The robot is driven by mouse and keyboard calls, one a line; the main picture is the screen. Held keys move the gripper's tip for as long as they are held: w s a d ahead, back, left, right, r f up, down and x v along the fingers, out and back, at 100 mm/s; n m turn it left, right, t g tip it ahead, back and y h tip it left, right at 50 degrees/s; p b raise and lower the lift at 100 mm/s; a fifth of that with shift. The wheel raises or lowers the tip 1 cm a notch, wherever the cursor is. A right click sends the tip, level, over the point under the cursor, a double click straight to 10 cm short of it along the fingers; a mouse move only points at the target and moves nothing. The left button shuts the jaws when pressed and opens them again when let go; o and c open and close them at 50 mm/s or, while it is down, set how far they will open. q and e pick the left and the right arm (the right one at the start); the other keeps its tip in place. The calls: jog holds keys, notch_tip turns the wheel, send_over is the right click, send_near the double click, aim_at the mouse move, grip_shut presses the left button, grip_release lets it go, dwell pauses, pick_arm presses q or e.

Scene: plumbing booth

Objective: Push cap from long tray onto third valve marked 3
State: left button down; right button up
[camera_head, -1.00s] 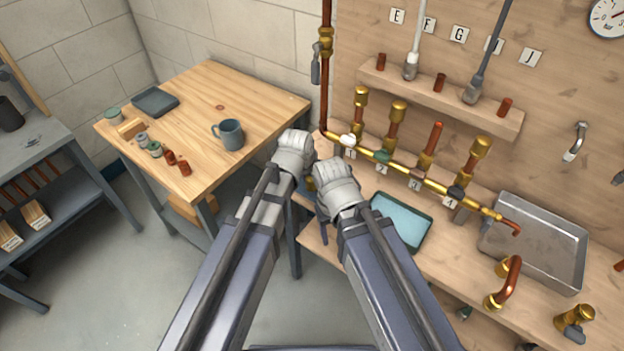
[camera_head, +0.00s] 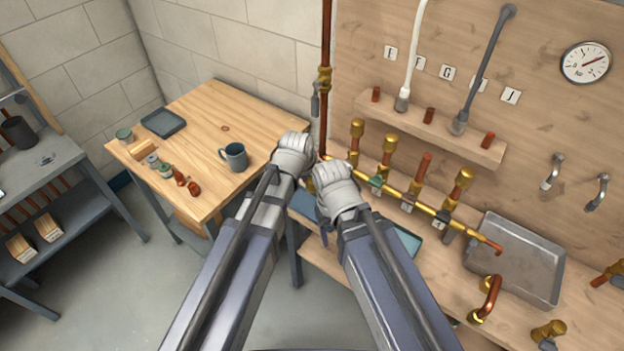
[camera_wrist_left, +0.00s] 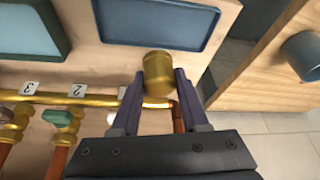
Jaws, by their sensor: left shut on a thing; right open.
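In the left wrist view my left gripper (camera_wrist_left: 160,82) is shut on a brass cap (camera_wrist_left: 158,68), held up in front of the bench. The label 3 (camera_wrist_left: 30,88) shows upside down in the left wrist view. My right gripper (camera_head: 326,228) is open near the bench's left end, its fingers partly hidden. A blue tray (camera_wrist_left: 212,16) on the bench looks empty in its visible part.
A second blue tray (camera_head: 408,240) and a metal tray (camera_head: 518,300) lie on the bench. The brass pipe (camera_head: 400,195) with its valves runs below a wall shelf (camera_head: 440,130). A wooden table (camera_head: 225,110) with a mug (camera_head: 235,158) stands at left. Open floor lies in front.

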pick_arm(q)
jog(key=shift+r, duration=0.35)
pick_arm(e)
jog(key=shift+r, duration=0.35)
pick_arm(q)
jog(key=shift+r+p, duration=2.15)
jog(key=shift+p, duration=0.1)
pick_arm(e)
notch_tip(320, 180, up, 4)
jog(key=shift+r, duration=0.1)
jog(key=shift+c, duration=0.3)
